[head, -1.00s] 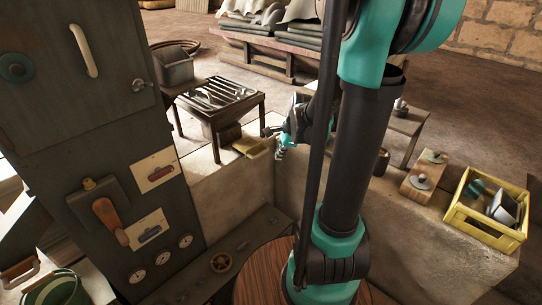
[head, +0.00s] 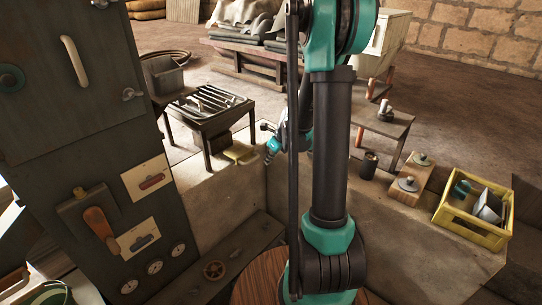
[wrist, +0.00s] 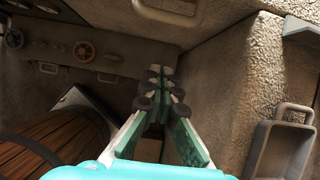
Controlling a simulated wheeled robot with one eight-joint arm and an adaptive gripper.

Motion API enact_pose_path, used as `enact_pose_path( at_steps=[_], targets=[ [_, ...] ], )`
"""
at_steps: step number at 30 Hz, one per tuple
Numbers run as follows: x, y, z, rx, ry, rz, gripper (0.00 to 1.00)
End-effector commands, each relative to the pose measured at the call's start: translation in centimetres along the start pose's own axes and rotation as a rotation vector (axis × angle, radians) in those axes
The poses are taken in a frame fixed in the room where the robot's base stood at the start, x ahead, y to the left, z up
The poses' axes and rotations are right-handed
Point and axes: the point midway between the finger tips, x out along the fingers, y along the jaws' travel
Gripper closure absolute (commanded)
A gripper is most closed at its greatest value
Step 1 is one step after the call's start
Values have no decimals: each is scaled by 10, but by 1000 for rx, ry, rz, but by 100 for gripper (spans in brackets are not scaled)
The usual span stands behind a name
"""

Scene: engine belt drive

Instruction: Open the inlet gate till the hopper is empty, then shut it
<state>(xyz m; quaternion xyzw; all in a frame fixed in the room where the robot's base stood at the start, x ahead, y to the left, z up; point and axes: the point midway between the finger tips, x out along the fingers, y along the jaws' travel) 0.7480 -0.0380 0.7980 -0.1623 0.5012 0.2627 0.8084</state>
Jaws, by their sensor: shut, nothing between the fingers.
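A dark table-like frame with a barred top (head: 210,103) stands at the back left in the head view. A yellowish piece with a handle (head: 240,155) juts from its lower front. I cannot tell for sure whether these are the hopper and its inlet gate, or whether anything is inside. My gripper (head: 272,150) is just right of the yellowish piece, apart from it as far as I can see, and partly hidden by my arm. In the wrist view my gripper (wrist: 155,72) is shut and empty. A handled metal piece (wrist: 283,145) lies right of it.
A dark cabinet with an orange-handled lever (head: 100,228) and dials (head: 155,267) stands at left. A small red handwheel (head: 214,270) is low in front.

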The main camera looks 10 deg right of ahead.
Motion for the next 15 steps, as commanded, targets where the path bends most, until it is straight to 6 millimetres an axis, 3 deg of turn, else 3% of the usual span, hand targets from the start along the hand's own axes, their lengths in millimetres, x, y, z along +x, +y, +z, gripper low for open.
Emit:
enact_pose_path(
  at_steps=[10,15],
  targets=[
    [48,0,0,-2,1,0,100],
    [54,0,24,-3,0,0,100]
  ],
)
